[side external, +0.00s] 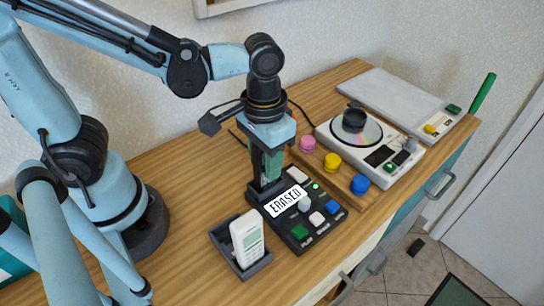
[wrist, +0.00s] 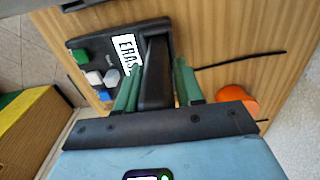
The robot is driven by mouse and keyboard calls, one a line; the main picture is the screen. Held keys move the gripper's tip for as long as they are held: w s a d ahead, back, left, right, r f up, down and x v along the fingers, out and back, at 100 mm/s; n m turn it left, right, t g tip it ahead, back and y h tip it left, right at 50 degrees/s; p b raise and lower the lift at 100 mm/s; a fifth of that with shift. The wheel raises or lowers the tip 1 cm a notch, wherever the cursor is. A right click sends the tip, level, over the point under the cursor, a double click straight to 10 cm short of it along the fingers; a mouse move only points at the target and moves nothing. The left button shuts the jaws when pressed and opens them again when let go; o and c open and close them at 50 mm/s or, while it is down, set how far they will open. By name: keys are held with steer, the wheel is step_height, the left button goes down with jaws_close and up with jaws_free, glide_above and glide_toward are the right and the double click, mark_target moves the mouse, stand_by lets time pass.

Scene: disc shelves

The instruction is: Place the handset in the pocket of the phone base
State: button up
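The white handset (side external: 247,238) with a small screen and keys stands nearly upright in the pocket of a dark grey open-topped box (side external: 262,265). This box looks like the phone base. My gripper (side external: 268,178) is behind it, low over the rear end of a black console (side external: 322,222) with an "ERASED" label and coloured buttons. In the wrist view my green fingers (wrist: 157,85) are apart, one on each side of a dark upright piece (wrist: 156,75) at the console's end. I cannot tell whether they touch it. The handset does not show in the wrist view.
A wooden block with pink, yellow and blue knobs (side external: 332,160) is beside the console. Beyond it are a white disc player (side external: 370,143) and a grey flat device (side external: 400,95). An orange round thing (wrist: 238,96) is near my gripper. The table left of the box is clear.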

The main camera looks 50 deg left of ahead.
steer(key=shift+o, duration=1.4)
step_height(320, 180, up, 12)
steer(key=shift+r, duration=0.2)
steer(key=w+a+f+t, duration=0.3)
steer(key=a+f+t, duration=0.3)
steer(key=a, duration=0.4)
steer(key=shift+w+f+t, duration=0.15)
steer(key=shift+f+t, duration=0.05)
steer(key=shift+t, duration=0.3)
steer(key=shift+a, duration=0.1)
